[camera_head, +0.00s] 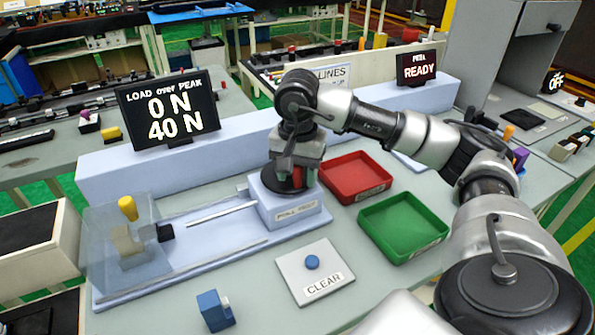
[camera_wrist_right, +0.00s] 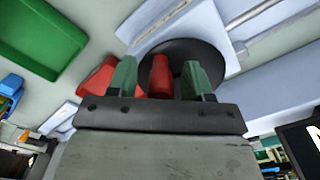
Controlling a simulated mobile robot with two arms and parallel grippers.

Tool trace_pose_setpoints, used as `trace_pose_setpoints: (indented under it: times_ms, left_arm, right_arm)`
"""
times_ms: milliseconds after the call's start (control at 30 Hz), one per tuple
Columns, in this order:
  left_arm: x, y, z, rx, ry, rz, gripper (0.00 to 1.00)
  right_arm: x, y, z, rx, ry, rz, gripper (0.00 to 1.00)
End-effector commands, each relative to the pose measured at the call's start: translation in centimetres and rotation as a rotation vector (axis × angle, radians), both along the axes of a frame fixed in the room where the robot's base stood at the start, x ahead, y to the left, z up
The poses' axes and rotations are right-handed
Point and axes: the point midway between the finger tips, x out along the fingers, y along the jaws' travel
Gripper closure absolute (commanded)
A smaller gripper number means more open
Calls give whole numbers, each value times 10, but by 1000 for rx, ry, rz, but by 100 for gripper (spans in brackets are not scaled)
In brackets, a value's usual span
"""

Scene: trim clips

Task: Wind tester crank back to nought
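The pull tester (camera_head: 291,213) is a pale blue block on a long base, with a dark crank disc (camera_wrist_right: 209,56) on it. The crank's red handle (camera_wrist_right: 160,76) stands up between the green fingers of my right gripper (camera_wrist_right: 160,70) in the wrist view. A narrow gap shows on each side of the handle, so the gripper is open around it. In the head view the right gripper (camera_head: 292,172) points down over the disc and hides most of it. The display (camera_head: 168,108) reads load 0 N over peak 40 N. My left gripper is out of view.
A clear guard with a yellow-handled clamp (camera_head: 128,208) stands at the tester's left end. A red tray (camera_head: 354,176) and a green tray (camera_head: 403,227) lie right of the tester. A CLEAR button plate (camera_head: 316,275) and a blue block (camera_head: 215,310) lie in front.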

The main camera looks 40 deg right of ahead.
Motion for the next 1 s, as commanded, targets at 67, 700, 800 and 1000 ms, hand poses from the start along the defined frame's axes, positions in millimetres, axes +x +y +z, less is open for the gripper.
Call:
trace_pose_setpoints:
  times_ms: [67,700,800,1000]
  left_arm:
    - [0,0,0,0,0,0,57]
    - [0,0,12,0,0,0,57]
    - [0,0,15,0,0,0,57]
    - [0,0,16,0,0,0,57]
  right_arm:
    - [0,0,-1,0,1,1,50]
    - [0,0,98,-1,-3,0,50]
    - [0,0,105,0,-2,0,50]
    - [0,0,108,0,0,0,50]
